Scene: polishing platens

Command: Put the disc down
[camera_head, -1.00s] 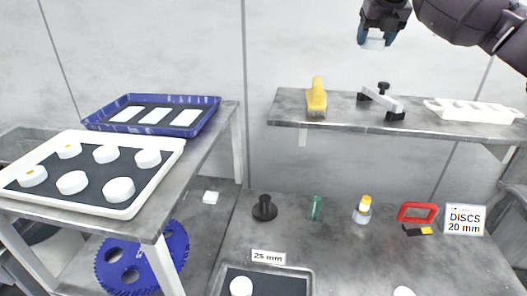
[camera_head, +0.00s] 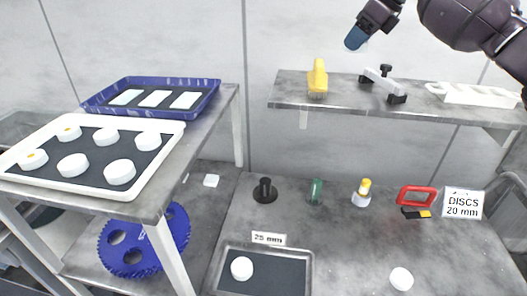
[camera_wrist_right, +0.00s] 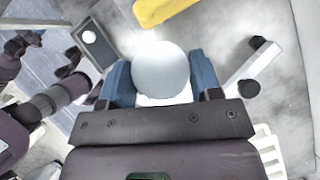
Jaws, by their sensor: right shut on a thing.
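My right gripper (camera_head: 356,40) is above the back shelf, near the top of the head view. In the right wrist view it (camera_wrist_right: 162,85) is shut on a white disc (camera_wrist_right: 160,68), held between its blue fingers. The head view does not clearly show the held disc. Another disc (camera_head: 401,278) lies bare on the bench at the front right. A "DISCS 20 mm" sign (camera_head: 463,203) stands at the bench's right. My left gripper is not visible.
A white tray (camera_head: 120,207) with several discs and a blue tray (camera_head: 215,88) stand on the left table. The shelf (camera_head: 345,112) carries a yellow brush (camera_head: 317,78), a clamp-like tool (camera_head: 384,82) and a white rack (camera_head: 475,94). Bench items include a black knob (camera_head: 264,191) and a bottle (camera_head: 362,193).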

